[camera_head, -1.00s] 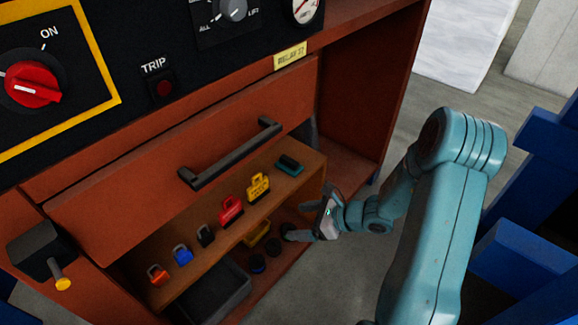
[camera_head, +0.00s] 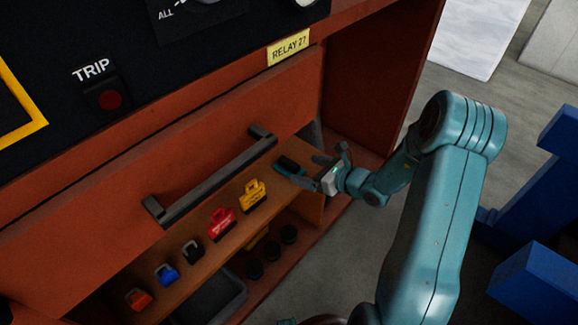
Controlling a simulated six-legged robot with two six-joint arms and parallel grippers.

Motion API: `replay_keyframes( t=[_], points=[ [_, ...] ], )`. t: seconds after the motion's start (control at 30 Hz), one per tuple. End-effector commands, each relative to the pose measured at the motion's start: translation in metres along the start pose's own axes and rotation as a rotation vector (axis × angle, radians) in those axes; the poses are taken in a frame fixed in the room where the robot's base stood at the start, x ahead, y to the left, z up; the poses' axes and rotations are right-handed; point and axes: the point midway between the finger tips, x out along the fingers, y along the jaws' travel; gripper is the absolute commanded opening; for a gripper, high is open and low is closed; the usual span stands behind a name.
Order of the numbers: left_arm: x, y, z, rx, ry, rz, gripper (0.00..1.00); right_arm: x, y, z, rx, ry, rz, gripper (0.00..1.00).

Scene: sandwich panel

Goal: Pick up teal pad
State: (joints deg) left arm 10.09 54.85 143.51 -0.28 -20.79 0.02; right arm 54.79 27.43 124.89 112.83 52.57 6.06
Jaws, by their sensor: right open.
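The teal pad (camera_head: 289,166) is a small dark teal block at the far right end of the wooden shelf, under the open panel. My right gripper (camera_head: 312,170) is open, with its fingers pointing left towards the pad. One finger appears close beside the pad's right end; I cannot tell whether they touch. Nothing shows between the fingers. My left gripper cannot be made out.
On the shelf stand a yellow padlock (camera_head: 252,195), a red one (camera_head: 221,223), a black one (camera_head: 192,252), a blue one (camera_head: 166,273) and an orange one (camera_head: 138,299). A black handle (camera_head: 210,178) crosses above the shelf. A dark tray (camera_head: 212,298) sits below.

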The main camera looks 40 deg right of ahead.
Motion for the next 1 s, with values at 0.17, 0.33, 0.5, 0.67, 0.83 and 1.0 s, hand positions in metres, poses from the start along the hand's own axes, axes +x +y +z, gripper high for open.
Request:
replay_keyframes(
  t=[0.17, 0.33, 0.5, 0.67, 0.83, 1.0],
  points=[
    [0.006, -0.002, 0.000, 0.000, 0.000, 0.000, 0.43, 0.038, 0.001, -0.001, -0.001, 0.000, 0.003, 0.88],
    [0.007, -0.002, 0.000, 0.000, 0.000, 0.000, 0.43, 0.053, 0.000, 0.000, -0.001, 0.000, 0.001, 0.88],
    [0.010, -0.004, 0.000, 0.000, 0.000, 0.000, 0.43, 0.076, -0.004, 0.002, -0.002, 0.000, 0.003, 0.88],
    [0.013, -0.005, 0.000, 0.000, 0.000, 0.000, 0.43, 0.100, -0.007, 0.003, -0.002, 0.000, 0.002, 0.88],
    [0.013, -0.005, 0.000, 0.000, 0.000, 0.000, 0.43, 0.107, -0.009, 0.004, -0.001, 0.001, 0.000, 0.88],
    [0.013, -0.005, 0.000, 0.000, 0.000, 0.000, 0.43, 0.106, -0.009, 0.004, -0.001, 0.001, 0.000, 0.79]
  ],
)
